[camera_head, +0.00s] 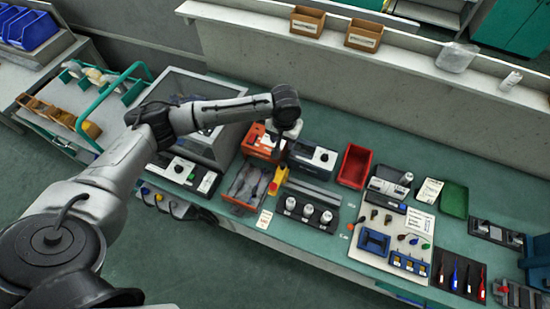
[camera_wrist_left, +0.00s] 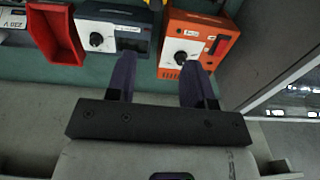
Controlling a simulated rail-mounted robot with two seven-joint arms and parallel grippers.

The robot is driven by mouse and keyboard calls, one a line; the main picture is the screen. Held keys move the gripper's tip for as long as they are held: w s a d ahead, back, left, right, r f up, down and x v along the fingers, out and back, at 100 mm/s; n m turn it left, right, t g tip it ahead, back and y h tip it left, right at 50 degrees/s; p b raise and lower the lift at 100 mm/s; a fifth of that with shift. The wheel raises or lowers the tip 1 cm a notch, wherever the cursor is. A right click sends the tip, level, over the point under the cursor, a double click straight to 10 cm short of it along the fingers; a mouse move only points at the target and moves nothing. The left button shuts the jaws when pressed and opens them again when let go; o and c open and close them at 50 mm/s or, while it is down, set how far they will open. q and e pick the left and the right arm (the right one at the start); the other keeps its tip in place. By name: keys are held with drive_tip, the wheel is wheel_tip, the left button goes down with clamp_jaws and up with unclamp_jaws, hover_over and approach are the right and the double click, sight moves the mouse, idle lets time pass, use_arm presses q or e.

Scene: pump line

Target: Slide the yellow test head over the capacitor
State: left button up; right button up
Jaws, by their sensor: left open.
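Several pale cylinders, which look like the capacitors (camera_head: 308,210), stand upright in a dark holder on the bench in the head view. I cannot clearly pick out the yellow test head; a small yellow block (camera_head: 279,175) with a red part stands behind and left of the cylinders. My left gripper (camera_head: 281,143) points down near the orange device (camera_head: 259,141) and the dark blue device (camera_head: 312,158). In the left wrist view its fingers (camera_wrist_left: 160,66) are apart with nothing between them; the orange device (camera_wrist_left: 199,40) and blue device (camera_wrist_left: 115,26) lie beyond. My right gripper is not visible.
A red bin (camera_head: 355,166) stands right of the blue device and shows in the left wrist view (camera_wrist_left: 55,34). An orange-edged tray (camera_head: 247,187) lies left of the yellow block. A pale board with tools (camera_head: 396,235) and a green bin (camera_head: 454,199) are further right. A low wall runs behind.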

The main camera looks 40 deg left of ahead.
sight(283, 164)
use_arm(q)
drive_tip(key=f+n, duration=0.1)
drive_tip(key=f, duration=0.3)
drive_tip(key=f+n, duration=0.1)
drive_tip(key=f, duration=0.4)
drive_tip(key=f+n, duration=0.1)
drive_tip(key=f, duration=0.4)
drive_tip(key=shift+s+d+n, duration=0.25)
drive_tip(key=shift+d+n, duration=0.15)
drive_tip(key=shift+c, duration=0.3)
clamp_jaws()
drive_tip(key=shift+r, duration=0.1)
